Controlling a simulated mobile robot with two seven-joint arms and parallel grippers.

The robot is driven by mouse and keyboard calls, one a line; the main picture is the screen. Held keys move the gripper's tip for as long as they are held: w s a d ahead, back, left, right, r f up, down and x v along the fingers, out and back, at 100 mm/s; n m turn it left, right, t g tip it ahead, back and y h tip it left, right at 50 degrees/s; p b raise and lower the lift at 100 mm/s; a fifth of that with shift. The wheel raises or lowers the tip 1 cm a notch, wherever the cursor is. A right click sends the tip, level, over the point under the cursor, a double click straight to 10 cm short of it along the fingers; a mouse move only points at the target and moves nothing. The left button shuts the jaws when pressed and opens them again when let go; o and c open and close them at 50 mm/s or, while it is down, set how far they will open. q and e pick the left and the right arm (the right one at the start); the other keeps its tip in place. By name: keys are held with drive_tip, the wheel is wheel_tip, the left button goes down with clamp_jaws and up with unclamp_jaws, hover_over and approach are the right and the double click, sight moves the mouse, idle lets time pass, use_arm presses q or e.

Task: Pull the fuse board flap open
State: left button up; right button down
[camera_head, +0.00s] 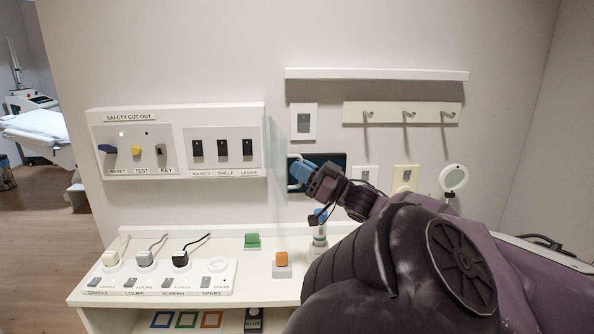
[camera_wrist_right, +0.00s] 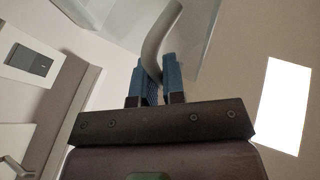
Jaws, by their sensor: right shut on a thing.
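The white fuse board (camera_head: 185,112) is on the wall, with reset, test and key controls on its left and several black switches on its right. Its clear flap (camera_head: 277,150) stands out from the board's right edge, swung away from the switches. The curved pale flap handle (camera_head: 291,180) is at the flap's free side; the wrist view shows the handle (camera_wrist_right: 157,40) close up. My right gripper (camera_head: 300,172) is shut on the handle, its blue fingers (camera_wrist_right: 158,80) on either side of the bar. My left gripper is not in view.
A counter (camera_head: 85,291) below carries plugs and sockets (camera_head: 165,277), a green block (camera_head: 252,241) and an orange block (camera_head: 282,261). A bottle (camera_head: 319,238) stands under my right gripper. A hook rail (camera_head: 402,113) and a dark screen (camera_head: 328,161) are on the wall.

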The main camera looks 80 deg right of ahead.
drive_tip(key=shift+r, duration=0.1)
drive_tip(key=c, duration=1.2)
unclamp_jaws()
drive_tip(key=shift+w+d, duration=0.1)
drive_tip(key=shift+w, duration=0.05)
drive_tip(key=shift+c, duration=0.2)
drive_tip(key=b+v, duration=0.2)
drive_tip(key=v, duration=0.9)
